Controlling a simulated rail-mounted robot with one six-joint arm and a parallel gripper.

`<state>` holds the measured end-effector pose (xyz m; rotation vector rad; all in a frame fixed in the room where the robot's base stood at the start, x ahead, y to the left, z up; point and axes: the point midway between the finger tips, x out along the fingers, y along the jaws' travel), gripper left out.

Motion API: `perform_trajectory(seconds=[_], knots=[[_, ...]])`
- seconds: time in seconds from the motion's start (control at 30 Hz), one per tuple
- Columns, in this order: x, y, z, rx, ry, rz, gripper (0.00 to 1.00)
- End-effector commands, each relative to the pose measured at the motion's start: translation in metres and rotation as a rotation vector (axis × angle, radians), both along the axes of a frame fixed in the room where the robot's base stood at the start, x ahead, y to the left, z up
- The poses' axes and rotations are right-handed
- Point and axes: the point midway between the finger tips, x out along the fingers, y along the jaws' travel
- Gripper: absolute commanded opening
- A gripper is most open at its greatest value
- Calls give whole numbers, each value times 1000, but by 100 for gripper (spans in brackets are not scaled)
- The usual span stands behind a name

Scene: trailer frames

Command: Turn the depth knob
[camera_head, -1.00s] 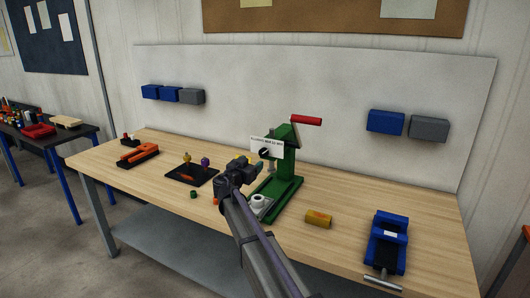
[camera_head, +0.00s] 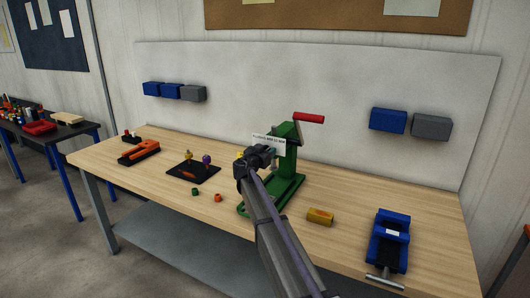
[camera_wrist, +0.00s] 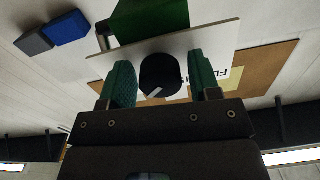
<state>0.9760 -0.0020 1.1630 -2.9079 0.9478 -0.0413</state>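The depth knob (camera_wrist: 163,75) is black and round with a white pointer mark, in the middle of the wrist view. It sits on a white lettered plate (camera_wrist: 222,48), which also shows in the head view (camera_head: 266,138). The plate is on the green press (camera_head: 287,163) with its red lever. My gripper (camera_wrist: 162,82) has its two green-padded fingers on either side of the knob. A small gap shows on the left; the right finger looks very close, and I cannot tell if it touches. In the head view my gripper (camera_head: 247,155) hides the knob.
A black mat (camera_head: 193,173) with small pieces lies left of the press. A yellow block (camera_head: 320,216) and a blue vise (camera_head: 388,238) stand to the right. An orange tool (camera_head: 139,152) is at the left. Bins hang on the back panel (camera_head: 250,80).

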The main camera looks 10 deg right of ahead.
Motion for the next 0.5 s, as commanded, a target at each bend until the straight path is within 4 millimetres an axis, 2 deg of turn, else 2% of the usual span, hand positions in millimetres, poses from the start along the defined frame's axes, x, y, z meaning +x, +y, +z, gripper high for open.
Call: perform_trajectory(seconds=[0.07,0.4,0.5], knots=[[0,0,0,0,0,0,49],[0,0,0,0,0,0,16],[0,0,0,-1,1,0,16]])
